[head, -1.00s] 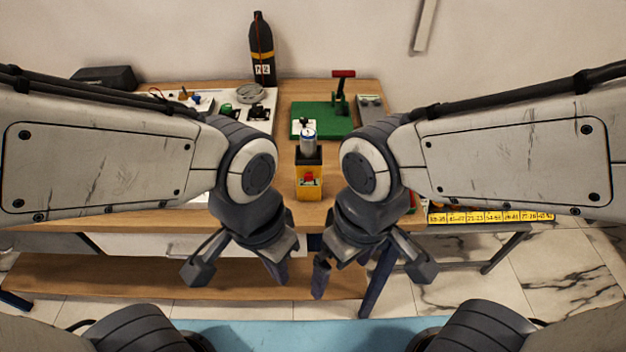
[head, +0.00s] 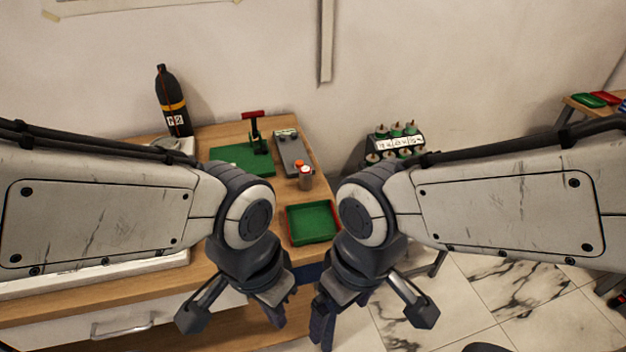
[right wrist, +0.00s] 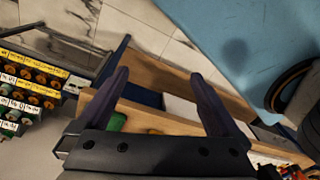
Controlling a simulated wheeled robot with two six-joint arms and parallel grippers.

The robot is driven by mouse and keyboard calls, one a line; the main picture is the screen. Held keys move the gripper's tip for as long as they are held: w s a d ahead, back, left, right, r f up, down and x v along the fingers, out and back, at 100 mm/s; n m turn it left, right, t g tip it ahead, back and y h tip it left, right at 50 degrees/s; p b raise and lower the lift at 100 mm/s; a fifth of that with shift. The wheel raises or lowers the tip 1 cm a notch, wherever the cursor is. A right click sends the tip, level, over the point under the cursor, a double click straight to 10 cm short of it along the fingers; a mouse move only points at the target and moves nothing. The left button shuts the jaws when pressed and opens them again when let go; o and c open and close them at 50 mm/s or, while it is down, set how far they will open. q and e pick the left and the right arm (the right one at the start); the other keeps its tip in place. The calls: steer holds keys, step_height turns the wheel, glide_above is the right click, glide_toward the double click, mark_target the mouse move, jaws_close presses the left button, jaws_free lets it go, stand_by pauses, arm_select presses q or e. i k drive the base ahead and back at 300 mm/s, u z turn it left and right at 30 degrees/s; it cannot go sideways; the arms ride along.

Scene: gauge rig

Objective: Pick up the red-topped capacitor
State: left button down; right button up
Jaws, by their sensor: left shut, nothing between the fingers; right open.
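My left gripper (head: 276,312) is shut and empty, low in front of the bench. My right gripper (head: 322,318) is beside it, below and in front of the tray, apart from the capacitor. In the right wrist view its two fingers (right wrist: 160,85) are spread with nothing held. The capacitor is not identifiable there.
The empty-looking green tray (head: 312,222) lies near the bench's right end. A green press with a red handle (head: 253,133) and a grey block (head: 292,153) stand behind. A black bottle (head: 173,103) is at the back left. A labelled rack (head: 397,143) stands right of the bench.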

mark_target(305, 172)
steer(key=k, duration=0.55)
steer(key=z, duration=0.8)
steer(key=i, duration=1.25)
steer(key=u, duration=0.85)
steer(key=i, duration=0.35)
steer(key=u, duration=0.45)
